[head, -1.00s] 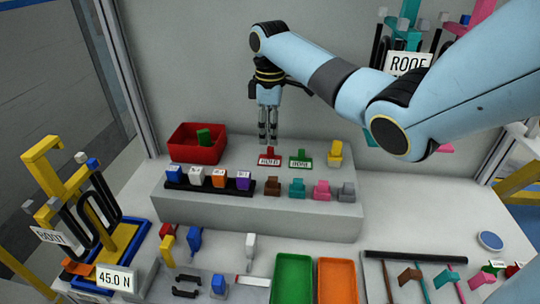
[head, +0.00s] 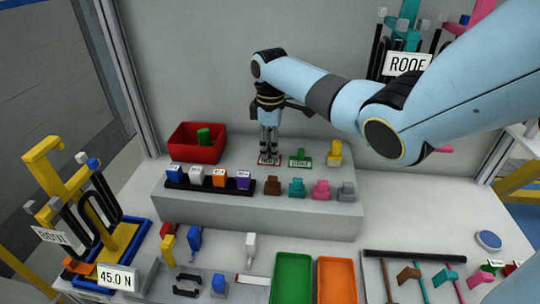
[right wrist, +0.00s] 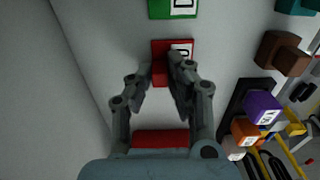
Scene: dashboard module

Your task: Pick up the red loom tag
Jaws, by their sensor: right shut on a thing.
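The red loom tag (head: 270,161) lies on the grey raised step, with a white label on its plate. It also shows in the right wrist view (right wrist: 160,48), partly hidden by the fingers. My right gripper (head: 269,157) points straight down at the tag. In the right wrist view my right gripper (right wrist: 169,68) has its fingers on either side of the tag's raised red grip, shut on it. The tag appears to rest on the step still. My left gripper is not in view.
A green loom tag (head: 300,160) lies just right of the red one. A red bin (head: 182,150) with a green piece stands to the left. Labelled connectors in a black rack (head: 210,186) and several coloured blocks line the step's front.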

